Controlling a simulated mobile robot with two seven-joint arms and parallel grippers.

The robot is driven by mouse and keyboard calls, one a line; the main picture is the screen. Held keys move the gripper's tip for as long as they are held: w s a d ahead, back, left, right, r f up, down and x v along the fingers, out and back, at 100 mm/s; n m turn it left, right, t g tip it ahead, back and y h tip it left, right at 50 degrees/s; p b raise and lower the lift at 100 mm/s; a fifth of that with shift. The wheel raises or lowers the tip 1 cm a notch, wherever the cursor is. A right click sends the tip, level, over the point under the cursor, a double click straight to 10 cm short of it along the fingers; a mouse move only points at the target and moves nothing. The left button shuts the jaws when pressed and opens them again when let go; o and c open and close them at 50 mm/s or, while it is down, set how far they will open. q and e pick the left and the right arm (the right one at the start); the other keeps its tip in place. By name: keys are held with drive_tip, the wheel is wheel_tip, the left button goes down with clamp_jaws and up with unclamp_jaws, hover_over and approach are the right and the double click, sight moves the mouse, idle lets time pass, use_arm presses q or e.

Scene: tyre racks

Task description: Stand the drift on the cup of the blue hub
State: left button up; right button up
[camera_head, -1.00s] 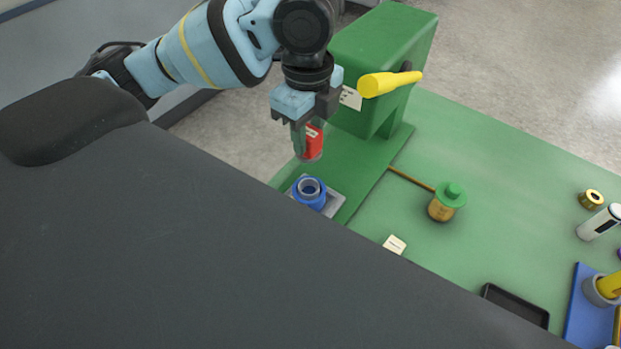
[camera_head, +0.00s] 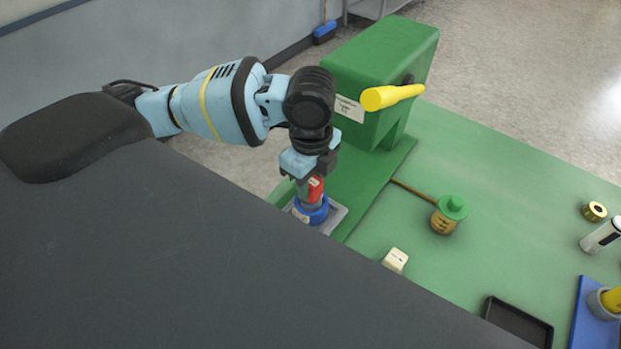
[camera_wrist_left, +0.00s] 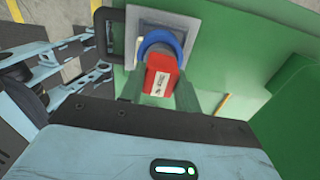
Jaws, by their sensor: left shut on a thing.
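The red drift (camera_head: 315,190) is held upright between the fingers of my left gripper (camera_head: 310,181), which is shut on it. The blue hub (camera_head: 311,212) sits on a grey plate (camera_head: 336,216) at the foot of the green press. The drift is directly over the hub, its lower end at or just above the cup; I cannot tell whether they touch. In the left wrist view the red drift (camera_wrist_left: 161,76) overlaps the blue ring of the hub (camera_wrist_left: 155,40) and hides much of the cup. My right gripper is not in view.
The green press (camera_head: 375,70) with a yellow handle (camera_head: 392,96) stands just behind my left gripper. A green-capped brass pot (camera_head: 446,216), a cream block (camera_head: 395,260) and a black tray (camera_head: 518,322) are to the right. Green bench top lies clear between them.

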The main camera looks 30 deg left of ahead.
sight(311, 181)
use_arm(q)
drive_tip(key=o, duration=1)
drive_tip(key=shift+f, duration=0.1)
drive_tip(key=shift+o, duration=0.2)
wheel_tip(311, 181, up, 12)
